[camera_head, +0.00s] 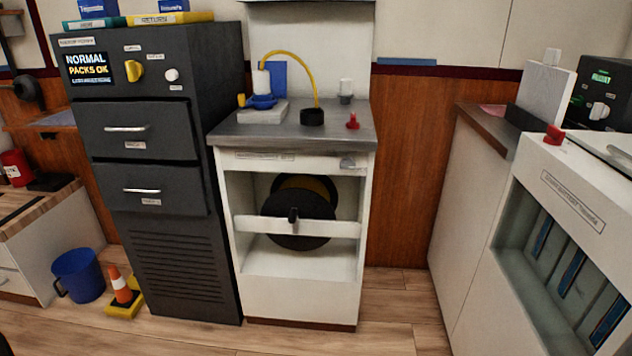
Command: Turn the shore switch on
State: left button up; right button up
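No label that I can read says shore, so I cannot tell for sure which control is the shore switch. A red knob (353,121) stands upright on the grey top of the white cabinet (290,297) in the middle. A yellow rotary knob (134,70) and a white round knob (171,75) sit on the dark cabinet (181,270) at the left, beside a display (89,68) reading NORMAL PACKS OK. Another red knob (554,135) is on the white unit at the right. Neither of my grippers is in view.
A yellow cable (291,57) arches over the middle cabinet's top beside a blue fitting (262,101). A dark reel (297,221) sits inside it. A blue bucket (79,276) and an orange cone (121,288) stand on the floor at left. The floor in front is clear.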

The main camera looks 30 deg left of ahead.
aim_at(353, 124)
jog(key=i+j, duration=0.1)
jog(key=j, duration=0.3)
jog(key=i+j, duration=0.1)
jog(key=j, duration=0.35)
jog(key=i+j, duration=0.1)
jog(key=j, duration=0.3)
jog(key=j+z, duration=0.3)
jog(key=z, duration=0.2)
jog(key=j+z, duration=0.45)
jog(key=i+l, duration=0.05)
jog(key=l, duration=0.05)
